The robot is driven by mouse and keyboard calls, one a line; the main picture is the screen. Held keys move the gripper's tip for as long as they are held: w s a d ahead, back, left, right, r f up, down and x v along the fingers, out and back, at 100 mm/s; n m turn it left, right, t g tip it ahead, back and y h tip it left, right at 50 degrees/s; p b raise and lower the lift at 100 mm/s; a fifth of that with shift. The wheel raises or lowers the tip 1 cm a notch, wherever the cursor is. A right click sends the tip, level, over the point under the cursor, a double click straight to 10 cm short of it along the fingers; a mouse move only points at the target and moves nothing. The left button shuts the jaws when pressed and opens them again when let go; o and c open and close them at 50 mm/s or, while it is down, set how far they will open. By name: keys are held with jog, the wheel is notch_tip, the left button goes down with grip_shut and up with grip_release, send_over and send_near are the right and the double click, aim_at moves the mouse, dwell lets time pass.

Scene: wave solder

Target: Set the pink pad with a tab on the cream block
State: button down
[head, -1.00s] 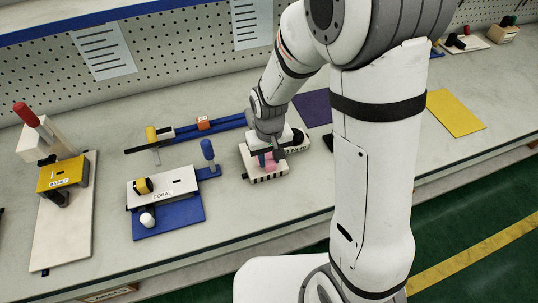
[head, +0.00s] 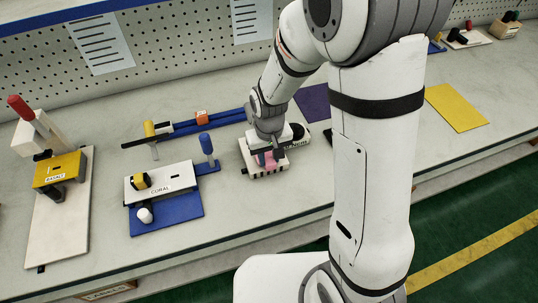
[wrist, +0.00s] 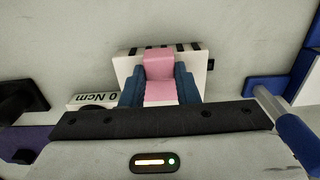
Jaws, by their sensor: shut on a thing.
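The pink pad (wrist: 158,68) sits between the two blue fingers of my gripper (wrist: 159,90), which are shut on its sides in the wrist view. The pad has a raised part at its far end and a flat part nearer my palm. It is over the cream block (wrist: 203,60), a pale block with black stripes along its far edge. In the head view, the gripper (head: 264,156) points down with the pink pad (head: 270,160) at the cream block (head: 270,173). I cannot tell whether the pad touches the block; my fingers and wrist hide much of it.
A tool marked "Ncm" (wrist: 95,99) lies close beside the block. Left in the head view are a white CORAL box (head: 165,182) on a blue base, a blue rail (head: 226,117) and a yellow clamp fixture (head: 60,170). Bare bench (head: 235,215) lies in front.

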aim_at(269, 159)
jog(key=shift+f, duration=0.25)
jog(key=c, duration=1)
grip_release()
jog(key=shift+c, duration=0.2)
jog(key=shift+r, duration=3.95)
